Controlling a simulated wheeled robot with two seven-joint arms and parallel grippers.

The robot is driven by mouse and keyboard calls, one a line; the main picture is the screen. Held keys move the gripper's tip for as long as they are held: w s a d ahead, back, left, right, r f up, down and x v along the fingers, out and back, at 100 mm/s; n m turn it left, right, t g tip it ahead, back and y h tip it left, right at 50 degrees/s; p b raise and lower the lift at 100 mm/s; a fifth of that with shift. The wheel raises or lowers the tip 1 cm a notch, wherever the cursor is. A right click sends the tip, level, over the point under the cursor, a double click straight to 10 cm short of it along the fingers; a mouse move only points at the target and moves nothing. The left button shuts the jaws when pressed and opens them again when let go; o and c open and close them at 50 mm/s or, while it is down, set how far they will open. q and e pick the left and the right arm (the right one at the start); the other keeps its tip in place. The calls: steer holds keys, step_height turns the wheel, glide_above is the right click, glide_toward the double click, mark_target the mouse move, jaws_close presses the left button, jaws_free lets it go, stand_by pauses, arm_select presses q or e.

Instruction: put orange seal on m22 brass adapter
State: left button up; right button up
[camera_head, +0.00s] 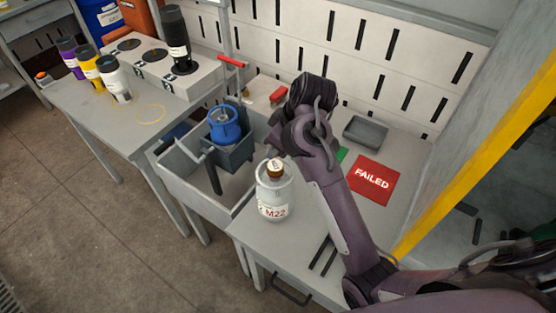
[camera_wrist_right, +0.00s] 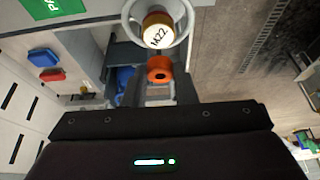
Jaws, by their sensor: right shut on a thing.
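The white gas cylinder (camera_head: 275,197) labelled M22 stands on the workbench, with the brass adapter (camera_head: 275,172) on its top. In the right wrist view the brass adapter (camera_wrist_right: 157,33) shows its white M22 face, with the white collar of the cylinder around it. The orange seal (camera_wrist_right: 160,64) is a ring with a dark hole. My right gripper (camera_wrist_right: 159,82) is shut on it, and the seal appears close beside the adapter in this view. In the head view my right gripper is near the cylinder top, mostly hidden by its own wrist; the seal is not discernible there. My left gripper is out of view.
A grey bin (camera_head: 228,157) with a blue cylinder (camera_head: 224,125) stands left of the M22 cylinder. A red FAILED mat (camera_head: 372,180) and a grey tray (camera_head: 366,132) lie to the right. Purple, yellow and white bottles stand on the left table (camera_head: 145,130).

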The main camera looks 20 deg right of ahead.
mark_target(273, 164)
step_height(273, 164, down, 4)
steer(key=shift+s+r, duration=0.1)
steer(key=shift+r, duration=0.05)
steer(key=shift+f, duration=0.25)
steer(key=shift+f, duration=0.15)
steer(key=o, duration=1)
steer(key=shift+c, duration=0.2)
steer(key=p+v, duration=0.5)
steer(key=v, duration=0.7)
steer(key=shift+r, duration=0.2)
